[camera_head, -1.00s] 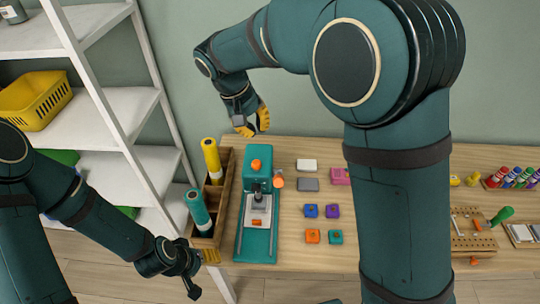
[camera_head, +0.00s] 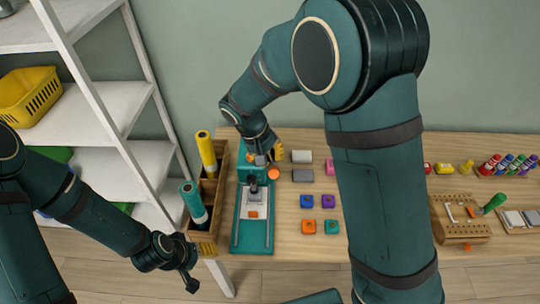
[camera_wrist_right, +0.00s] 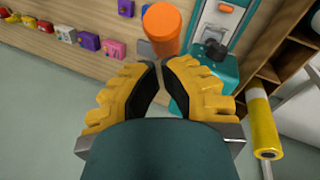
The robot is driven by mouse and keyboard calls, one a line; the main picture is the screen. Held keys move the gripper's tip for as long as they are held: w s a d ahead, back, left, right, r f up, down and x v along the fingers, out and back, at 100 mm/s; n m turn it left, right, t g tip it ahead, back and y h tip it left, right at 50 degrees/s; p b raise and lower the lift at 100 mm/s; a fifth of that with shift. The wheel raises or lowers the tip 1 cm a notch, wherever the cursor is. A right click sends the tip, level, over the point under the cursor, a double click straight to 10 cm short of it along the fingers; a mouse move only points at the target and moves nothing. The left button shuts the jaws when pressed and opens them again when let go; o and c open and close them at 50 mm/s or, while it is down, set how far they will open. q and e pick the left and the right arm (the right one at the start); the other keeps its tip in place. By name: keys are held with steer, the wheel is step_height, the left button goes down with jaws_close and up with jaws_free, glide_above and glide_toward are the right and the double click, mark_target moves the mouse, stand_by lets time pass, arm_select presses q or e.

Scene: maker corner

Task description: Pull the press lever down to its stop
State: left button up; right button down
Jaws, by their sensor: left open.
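The teal press (camera_head: 240,231) stands on the wooden table, with an orange knob (camera_head: 274,174) on the lever at its right side. In the right wrist view the knob shows as an orange cylinder (camera_wrist_right: 162,28) just beyond my fingertips. My right gripper (camera_head: 272,158) is beside the top of the press, just behind the knob; I cannot tell if it touches it. Its fingertips (camera_wrist_right: 160,66) are drawn close together with nothing seen between them. My left gripper (camera_head: 190,272) is open and empty, low in front of the wooden rack.
A wooden rack (camera_head: 205,236) with a yellow roll (camera_head: 206,150) and a teal roll (camera_head: 193,202) stands close left of the press. Several coloured blocks (camera_head: 307,201) lie to its right. White shelves (camera_head: 105,113) stand at the left.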

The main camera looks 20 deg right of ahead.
arm_select(q)
steer(key=shift+f, duration=0.15)
